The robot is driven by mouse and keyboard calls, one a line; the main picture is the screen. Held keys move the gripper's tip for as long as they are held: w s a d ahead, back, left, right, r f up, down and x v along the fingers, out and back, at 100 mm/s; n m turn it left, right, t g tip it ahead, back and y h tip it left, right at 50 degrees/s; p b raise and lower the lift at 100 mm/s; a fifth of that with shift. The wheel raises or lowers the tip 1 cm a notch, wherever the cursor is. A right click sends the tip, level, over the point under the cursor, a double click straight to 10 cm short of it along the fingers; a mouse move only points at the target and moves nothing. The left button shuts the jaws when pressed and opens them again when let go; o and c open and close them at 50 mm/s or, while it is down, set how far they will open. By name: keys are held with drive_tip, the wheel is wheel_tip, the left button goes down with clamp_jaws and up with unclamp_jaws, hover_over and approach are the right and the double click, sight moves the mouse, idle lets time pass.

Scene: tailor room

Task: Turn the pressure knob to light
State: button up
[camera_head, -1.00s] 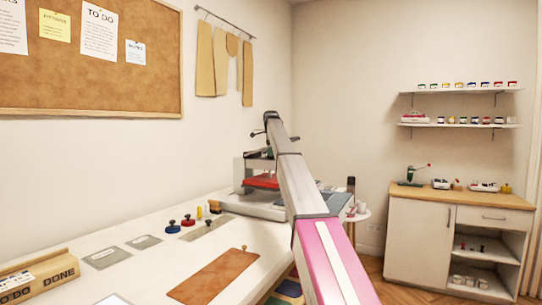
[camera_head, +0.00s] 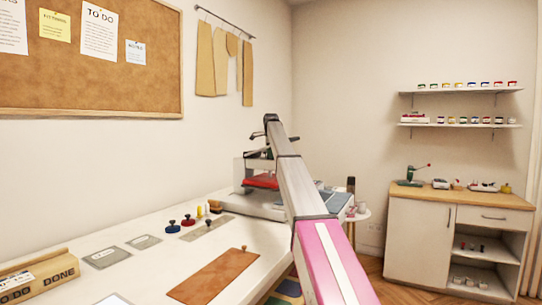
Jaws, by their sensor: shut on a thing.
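A light grey and white machine (camera_head: 241,170) with a red block (camera_head: 262,181) stands at the far end of the white table, probably a press. My arm reaches across the table towards it and covers its right part. My gripper is hidden behind my arm, so its fingers and anything between them do not show. I cannot make out the pressure knob or its marks; it is hidden or too small to tell.
On the white table (camera_head: 110,250) lie a brown mat (camera_head: 214,277), grey plates, several small knobbed pieces and a TO DO/DONE box (camera_head: 35,275). A wooden-topped cabinet (camera_head: 420,235) stands at the right, beyond open floor.

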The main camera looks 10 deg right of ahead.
drive_tip(key=n, duration=0.7)
drive_tip(key=shift+n, duration=0.3)
drive_tip(key=n, duration=0.3)
drive_tip(key=shift+n, duration=2)
drive_tip(key=shift+r, duration=0.1)
drive_tip(key=o, duration=0.9)
wheel_tip(320, 180, up, 11)
drive_tip(key=shift+f, duration=0.15)
